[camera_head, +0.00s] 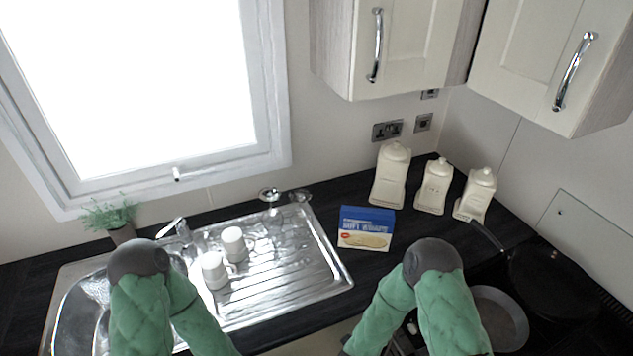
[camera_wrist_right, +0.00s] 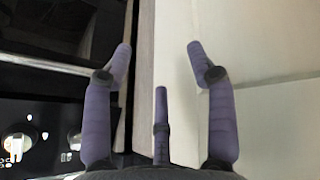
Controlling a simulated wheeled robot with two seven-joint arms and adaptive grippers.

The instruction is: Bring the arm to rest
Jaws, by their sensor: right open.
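My right gripper (camera_wrist_right: 159,58) shows in the right wrist view with its purple fingers spread apart and nothing between them. It is in front of a pale cabinet panel (camera_wrist_right: 270,110) on the right and a dark, glossy appliance front (camera_wrist_right: 50,80) on the left. In the head view my two green-sleeved arms rise from the bottom edge, bent at dark joints. Neither gripper shows in the head view, and my left gripper is not seen at all.
A steel sink drainer (camera_head: 275,285) holds two white mugs (camera_head: 233,243). A blue box (camera_head: 366,228) and cream canisters (camera_head: 391,175) stand on the dark worktop. Pans (camera_head: 500,318) sit at the right, beside my right arm. Wall cabinets (camera_head: 405,40) hang above.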

